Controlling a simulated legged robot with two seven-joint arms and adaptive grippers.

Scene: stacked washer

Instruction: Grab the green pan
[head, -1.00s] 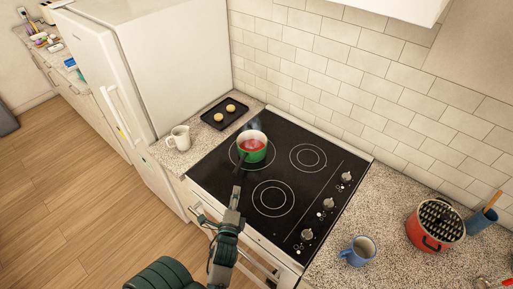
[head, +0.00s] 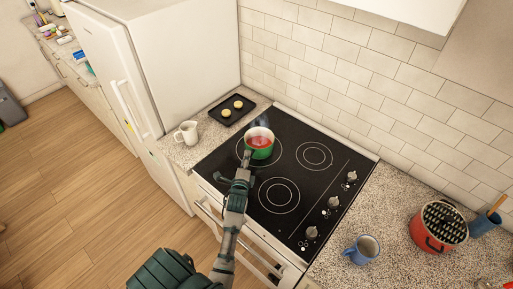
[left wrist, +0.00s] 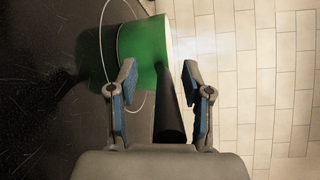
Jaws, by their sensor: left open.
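My left gripper (head: 245,164) is over the cooktop at the near side of the pan. In the left wrist view the left gripper (left wrist: 160,82) is open, one finger on each side of the handle, with gaps showing. The head view hides most of the handle behind the gripper. My right gripper is not in view.
The black cooktop (head: 315,182) has knobs along its right side. A white pitcher (head: 187,133) and a dark tray (head: 224,117) stand left of it, by the fridge (head: 170,60). A blue mug (head: 362,250) and red pot (head: 437,228) stand right. A tiled wall (head: 350,80) is behind.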

